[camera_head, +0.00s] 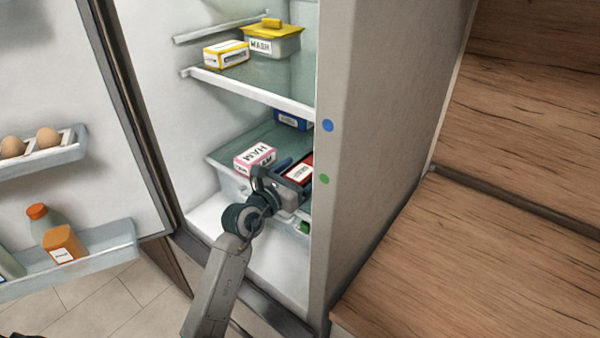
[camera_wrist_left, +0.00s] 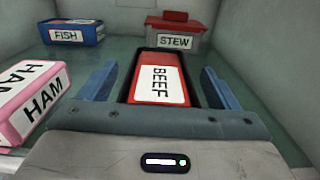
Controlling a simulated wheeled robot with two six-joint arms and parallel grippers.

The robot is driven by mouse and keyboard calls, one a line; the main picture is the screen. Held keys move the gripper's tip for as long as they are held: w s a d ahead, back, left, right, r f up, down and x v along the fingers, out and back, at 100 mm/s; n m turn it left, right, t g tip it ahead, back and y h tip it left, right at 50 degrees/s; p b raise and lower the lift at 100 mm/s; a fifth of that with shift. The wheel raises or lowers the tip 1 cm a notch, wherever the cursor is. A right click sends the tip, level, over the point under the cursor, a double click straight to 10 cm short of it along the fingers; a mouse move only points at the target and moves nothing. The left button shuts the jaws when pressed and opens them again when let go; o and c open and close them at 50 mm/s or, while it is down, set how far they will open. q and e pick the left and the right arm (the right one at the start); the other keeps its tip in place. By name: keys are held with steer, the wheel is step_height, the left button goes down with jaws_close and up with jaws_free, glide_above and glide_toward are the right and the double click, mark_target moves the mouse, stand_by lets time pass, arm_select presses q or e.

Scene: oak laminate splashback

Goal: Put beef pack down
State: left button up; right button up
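The beef pack (camera_head: 302,170) is a red pack with a white BEEF label in a black tray. It lies on the glass shelf (camera_head: 225,150) inside the open fridge. My left gripper (camera_head: 288,178) reaches in over that shelf. In the left wrist view the beef pack (camera_wrist_left: 158,80) lies between the two blue fingers, with a gap visible on each side, so the gripper is open and not clamped on it. The pack's near end is hidden by the gripper body. My right gripper is not in view.
A pink and white ham pack (camera_wrist_left: 32,100) is close on the left. A blue fish pack (camera_wrist_left: 72,32) and a red-lidded stew container (camera_wrist_left: 176,36) stand farther back. The shelf above holds a mash tub (camera_head: 273,42). The fridge side wall is close on the right.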

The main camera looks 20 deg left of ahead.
arm_select(q)
steer(key=shift+r, duration=0.15)
steer(key=shift+s+a, duration=0.15)
steer(key=shift+s, duration=0.15)
steer(key=b+v, duration=0.1)
steer(key=v, duration=1)
steer(key=shift+s+b, duration=0.2)
steer(key=shift+b, duration=0.1)
